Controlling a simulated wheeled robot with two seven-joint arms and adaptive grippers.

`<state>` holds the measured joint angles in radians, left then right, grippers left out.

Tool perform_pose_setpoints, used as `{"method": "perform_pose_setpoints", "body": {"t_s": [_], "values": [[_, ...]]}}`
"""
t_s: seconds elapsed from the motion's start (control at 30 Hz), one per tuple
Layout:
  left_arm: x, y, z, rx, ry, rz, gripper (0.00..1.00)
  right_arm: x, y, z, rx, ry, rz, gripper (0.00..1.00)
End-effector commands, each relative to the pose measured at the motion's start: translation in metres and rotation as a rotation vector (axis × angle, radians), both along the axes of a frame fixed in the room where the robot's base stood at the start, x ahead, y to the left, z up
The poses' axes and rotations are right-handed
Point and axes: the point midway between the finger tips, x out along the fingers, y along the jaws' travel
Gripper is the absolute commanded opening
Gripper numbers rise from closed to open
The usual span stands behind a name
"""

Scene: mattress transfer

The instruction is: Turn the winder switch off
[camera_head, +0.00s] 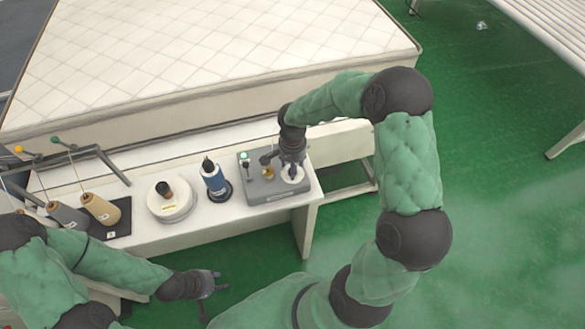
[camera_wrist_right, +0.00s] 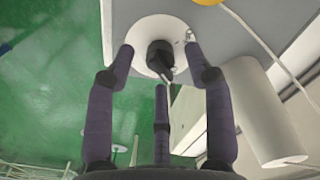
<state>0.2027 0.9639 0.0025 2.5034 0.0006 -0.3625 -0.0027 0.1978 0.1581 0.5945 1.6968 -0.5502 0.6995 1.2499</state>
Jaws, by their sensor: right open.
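The winder (camera_head: 262,195) is a grey box on the right end of the white table. A green round part (camera_head: 244,156) and a small dark lever or knob sit on its left side; I cannot tell which is the switch or how it is set. My right gripper (camera_head: 291,172) is above the box's right part, over a white disc (camera_head: 298,178). In the right wrist view its fingers (camera_wrist_right: 158,60) are spread open around the white disc (camera_wrist_right: 130,30) and its black spindle (camera_wrist_right: 160,54), with nothing clearly gripped. My left gripper (camera_head: 212,284) is open and empty, in front of the table.
A quilted mattress (camera_head: 210,50) lies behind. Green floor (camera_head: 500,210) is open at right.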

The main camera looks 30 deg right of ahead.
Motion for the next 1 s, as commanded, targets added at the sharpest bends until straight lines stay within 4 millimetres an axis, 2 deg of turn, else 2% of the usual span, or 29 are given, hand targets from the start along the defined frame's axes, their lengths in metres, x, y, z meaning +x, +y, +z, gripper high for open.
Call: {"method": "perform_pose_setpoints", "body": {"t_s": [0.2, 0.47, 0.53, 0.67, 1.0], "values": [[0.0001, 0.0001, -0.0017, 0.0, 0.0, 0.0, 0.4, 0.0003, -0.0001, -0.0138, 0.0, -0.001, 0.0, 0.53], [0.0001, 0.0, -0.0016, 0.0, 0.0, 0.0, 0.4, 0.0003, 0.0, -0.0147, 0.0, -0.001, 0.0, 0.53], [0.0001, 0.0, -0.0016, 0.0, 0.0, 0.0, 0.4, 0.0003, 0.0, -0.0146, 0.0, -0.001, 0.0, 0.39], [0.0001, 0.0, -0.0016, 0.0, 0.0, 0.0, 0.4, 0.0003, 0.0, -0.0146, 0.0, -0.001, 0.0, 0.02], [0.0001, 0.0, -0.002, 0.0, 0.0, 0.0, 0.4, 0.0003, 0.0002, -0.0147, 0.0, -0.001, 0.025, 0.0]]}}
